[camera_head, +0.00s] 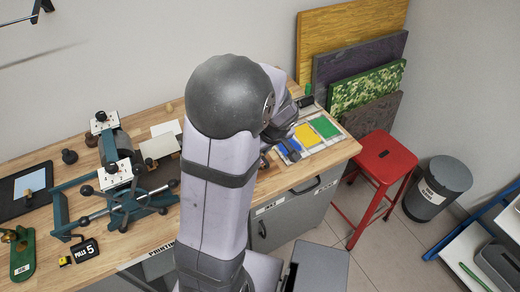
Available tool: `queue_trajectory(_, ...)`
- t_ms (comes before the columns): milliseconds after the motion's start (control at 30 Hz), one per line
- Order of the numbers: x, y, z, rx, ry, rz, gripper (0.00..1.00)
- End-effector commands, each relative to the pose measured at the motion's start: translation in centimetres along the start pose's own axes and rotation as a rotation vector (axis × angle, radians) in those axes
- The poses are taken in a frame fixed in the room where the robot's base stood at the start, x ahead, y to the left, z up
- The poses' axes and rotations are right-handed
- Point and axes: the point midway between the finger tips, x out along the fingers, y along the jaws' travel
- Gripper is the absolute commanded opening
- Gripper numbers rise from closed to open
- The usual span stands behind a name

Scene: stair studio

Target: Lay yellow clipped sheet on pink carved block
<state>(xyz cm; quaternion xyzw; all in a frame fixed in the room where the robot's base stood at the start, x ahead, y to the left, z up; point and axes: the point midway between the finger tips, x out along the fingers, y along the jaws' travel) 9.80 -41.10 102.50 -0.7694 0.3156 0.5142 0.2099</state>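A yellow sheet (308,137) lies flat at the right end of the wooden bench, between a green sheet (323,126) and a blue one (289,151). Any clip on the yellow sheet is too small to make out. I cannot pick out the pink carved block; my arm covers a large part of the bench. My arm reaches over the bench, with its wrist close to the coloured sheets on their left. My gripper's fingers are hidden behind the arm, so I cannot tell whether they hold anything.
A teal roller press (125,175) stands on the bench left of my arm. A dark tray (22,192) and a green tool (22,252) lie farther left. Boards (352,45) lean on the back wall. A red stool (385,160) and grey bin (438,187) stand right.

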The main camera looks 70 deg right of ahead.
Motion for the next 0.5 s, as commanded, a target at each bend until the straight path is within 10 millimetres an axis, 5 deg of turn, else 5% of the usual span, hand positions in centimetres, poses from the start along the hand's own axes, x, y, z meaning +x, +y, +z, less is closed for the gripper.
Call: queue_trajectory(500, 3.5, -0.1, 1.4, 0.0, -0.001, -0.002, 0.0)
